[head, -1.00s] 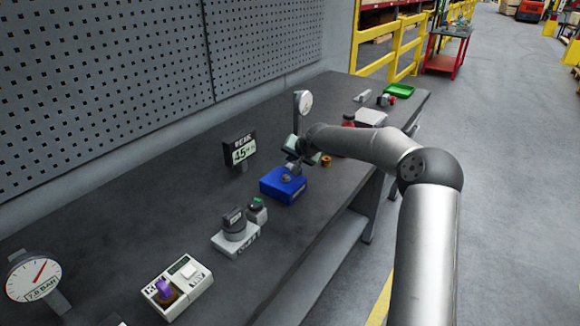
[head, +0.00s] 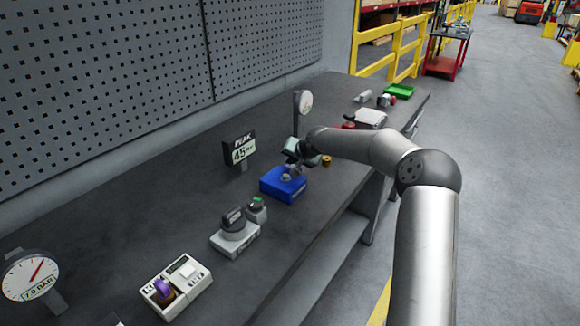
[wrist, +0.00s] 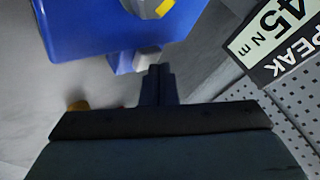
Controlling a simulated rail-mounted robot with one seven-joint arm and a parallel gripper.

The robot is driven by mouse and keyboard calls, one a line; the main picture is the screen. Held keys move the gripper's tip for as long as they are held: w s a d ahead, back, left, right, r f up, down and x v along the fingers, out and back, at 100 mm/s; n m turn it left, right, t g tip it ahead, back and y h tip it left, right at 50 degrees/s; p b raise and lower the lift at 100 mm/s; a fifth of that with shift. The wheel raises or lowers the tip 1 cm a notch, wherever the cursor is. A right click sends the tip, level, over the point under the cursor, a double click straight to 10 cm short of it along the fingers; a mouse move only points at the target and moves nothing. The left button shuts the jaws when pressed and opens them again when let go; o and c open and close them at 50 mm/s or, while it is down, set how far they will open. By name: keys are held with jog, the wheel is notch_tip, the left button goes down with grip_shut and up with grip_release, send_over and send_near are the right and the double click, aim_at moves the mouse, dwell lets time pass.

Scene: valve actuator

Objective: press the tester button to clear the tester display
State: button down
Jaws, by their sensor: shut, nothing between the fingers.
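The blue tester box (head: 280,189) stands mid-bench, with a grey fitting on top. In the wrist view the blue box (wrist: 105,28) fills the top, and the fitting (wrist: 150,8) shows a yellow mark. The display (head: 241,151) behind it reads PEAK 45; it also shows in the wrist view (wrist: 283,35). My gripper (head: 293,166) is at the far side of the blue box. In the wrist view my shut, empty gripper (wrist: 158,76) points at a small pale block (wrist: 147,60) beside the box. I cannot tell whether they touch, nor whether this block is the button.
A grey base with a dark round part (head: 235,236) and a cream box with a purple part (head: 176,286) stand nearer on the bench. A dial gauge (head: 304,103) stands behind my gripper, and an orange ring (head: 326,160) lies to its right. The pegboard wall (head: 110,80) bounds the left.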

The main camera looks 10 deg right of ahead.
aim_at(292, 167)
jog(key=shift+f, duration=0.35)
dwell(0.5)
jog(key=shift+r+p, duration=0.3)
jog(key=shift+r, duration=0.65)
jog(key=shift+r, duration=0.1)
jog(key=shift+r+p, duration=1.35)
jog(key=shift+r, duration=1.1)
